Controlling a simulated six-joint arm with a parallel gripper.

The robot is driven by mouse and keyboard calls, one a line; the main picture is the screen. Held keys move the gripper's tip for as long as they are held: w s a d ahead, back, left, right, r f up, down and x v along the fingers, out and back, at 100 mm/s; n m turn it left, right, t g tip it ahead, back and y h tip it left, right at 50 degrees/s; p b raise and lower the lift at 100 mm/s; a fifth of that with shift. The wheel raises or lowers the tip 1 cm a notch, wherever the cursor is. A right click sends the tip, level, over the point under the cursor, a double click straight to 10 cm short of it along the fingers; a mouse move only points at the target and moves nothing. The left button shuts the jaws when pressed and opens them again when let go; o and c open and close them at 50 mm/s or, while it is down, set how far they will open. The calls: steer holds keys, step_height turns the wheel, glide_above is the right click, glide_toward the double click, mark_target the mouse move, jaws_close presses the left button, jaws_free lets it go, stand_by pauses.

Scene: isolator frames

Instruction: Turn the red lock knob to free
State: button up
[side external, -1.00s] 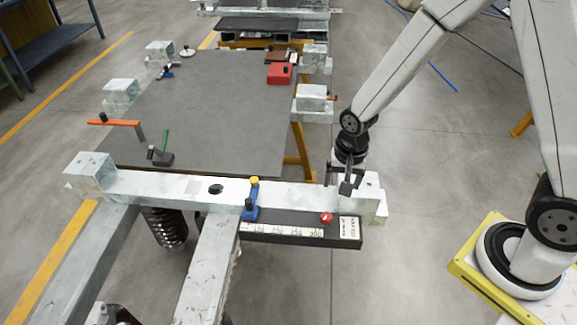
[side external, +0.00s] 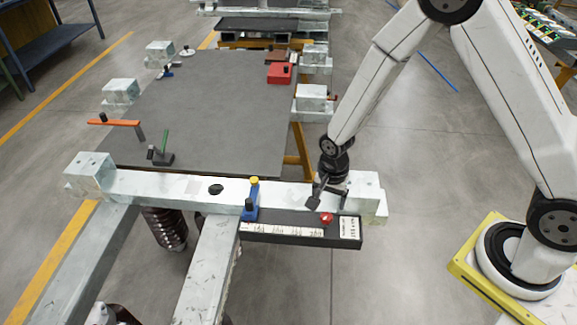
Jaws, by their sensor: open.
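The red lock knob (side external: 326,218) sits on the dark bar with the white scale (side external: 280,230), near its right end beside a white label (side external: 349,228). My gripper (side external: 327,203) is open and empty. It is just above and behind the knob in the picture, in front of the white beam. Whether a finger touches the knob cannot be told. The knob's marking is too small to read.
A blue clamp with a yellow top (side external: 252,198) stands left of the knob on the bar. The white beam (side external: 150,187) runs behind.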

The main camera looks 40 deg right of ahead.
mark_target(326, 216)
steer(key=shift+f, duration=3.15)
jaws_close()
